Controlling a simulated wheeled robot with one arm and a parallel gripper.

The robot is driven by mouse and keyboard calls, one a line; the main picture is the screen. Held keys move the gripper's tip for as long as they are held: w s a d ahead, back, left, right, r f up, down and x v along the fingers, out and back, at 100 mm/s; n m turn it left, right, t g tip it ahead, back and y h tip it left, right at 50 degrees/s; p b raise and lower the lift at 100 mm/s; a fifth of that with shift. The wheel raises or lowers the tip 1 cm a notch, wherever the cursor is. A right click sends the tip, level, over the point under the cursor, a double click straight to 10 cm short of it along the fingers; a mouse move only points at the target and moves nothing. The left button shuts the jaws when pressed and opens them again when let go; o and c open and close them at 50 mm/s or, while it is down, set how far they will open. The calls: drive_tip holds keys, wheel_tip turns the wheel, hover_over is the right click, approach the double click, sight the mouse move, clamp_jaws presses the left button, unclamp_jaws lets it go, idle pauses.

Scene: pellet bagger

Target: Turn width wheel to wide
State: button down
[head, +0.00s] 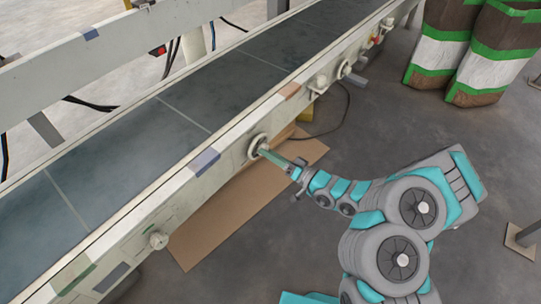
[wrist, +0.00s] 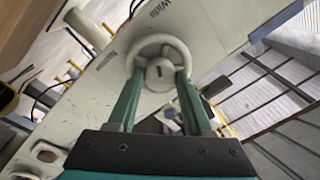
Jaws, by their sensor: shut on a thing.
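The width wheel (head: 254,141) is a small pale handwheel on the side rail of the conveyor, near the middle of the head view. In the wrist view, the wheel (wrist: 160,38) shows as a round rim with a hub bearing a short dark mark. My gripper (head: 268,152) reaches it from the right. In the wrist view, the green fingers of my gripper (wrist: 160,72) are shut on the wheel, one on each side of the hub. The word "Wide" (wrist: 160,8) is printed on the pale panel above the wheel. The fingertips partly hide the lower rim.
The conveyor belt (head: 130,135) runs diagonally behind the rail. Another knob (head: 157,240) sits lower left, and more fittings (head: 345,69) sit up the rail. Cardboard (head: 235,205) lies on the floor below. Striped sacks (head: 440,50) stand at upper right. The floor between is clear.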

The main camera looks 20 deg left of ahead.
idle(0.5)
drive_tip(key=shift+c, duration=1.6)
unclamp_jaws()
drive_tip(key=v, duration=0.7)
drive_tip(key=shift+s+d, duration=0.15)
drive_tip(key=shift+d, duration=0.2)
drive_tip(key=shift+f, duration=0.1)
